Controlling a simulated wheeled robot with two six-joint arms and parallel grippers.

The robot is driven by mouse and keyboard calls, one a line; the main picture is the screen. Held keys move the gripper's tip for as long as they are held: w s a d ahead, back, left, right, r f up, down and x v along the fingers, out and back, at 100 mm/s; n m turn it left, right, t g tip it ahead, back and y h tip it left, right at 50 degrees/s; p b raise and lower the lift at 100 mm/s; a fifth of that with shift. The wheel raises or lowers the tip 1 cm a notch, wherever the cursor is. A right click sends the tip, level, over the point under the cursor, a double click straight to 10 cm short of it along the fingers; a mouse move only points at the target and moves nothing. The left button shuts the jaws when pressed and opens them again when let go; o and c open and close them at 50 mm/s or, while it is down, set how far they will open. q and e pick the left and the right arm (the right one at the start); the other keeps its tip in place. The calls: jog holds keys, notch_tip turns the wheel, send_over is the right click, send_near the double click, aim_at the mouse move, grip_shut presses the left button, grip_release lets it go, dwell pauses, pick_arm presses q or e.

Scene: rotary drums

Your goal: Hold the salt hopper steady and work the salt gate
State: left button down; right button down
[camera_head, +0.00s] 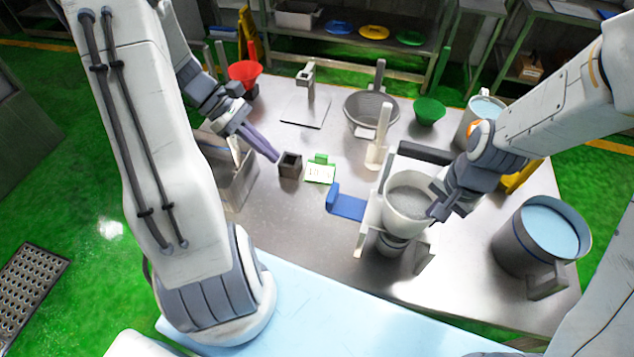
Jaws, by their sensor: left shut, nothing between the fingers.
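The hopper, a pale round tub (402,217) with grey grainy contents, sits in a white stand at the right of the steel table. A blue angled piece (349,205), perhaps the gate's handle, lies at the stand's left side. My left gripper (275,157) is shut and empty, above the table left of the blue piece and clear of it. My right gripper (437,211) is at the hopper's right rim. Its fingertips overlap the rim, and I cannot tell whether they grip it. The gate itself is hidden under the hopper.
A small dark box (290,166) and a green-framed card (320,173) lie near my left gripper. A white upright post (379,140) stands behind the blue piece. A large pot of blue liquid (540,235) stands at right. The front-left table is clear.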

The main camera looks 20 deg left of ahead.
aim_at(336, 192)
pick_arm(q)
jog(key=d+r+x, duration=0.2)
jog(key=x, duration=1)
jog(key=shift+d+f, duration=0.2)
jog(key=shift+f, duration=0.1)
jog(key=shift+w, duration=0.1)
jog(key=shift+w+d, duration=0.1)
jog(key=shift+d, duration=2.3)
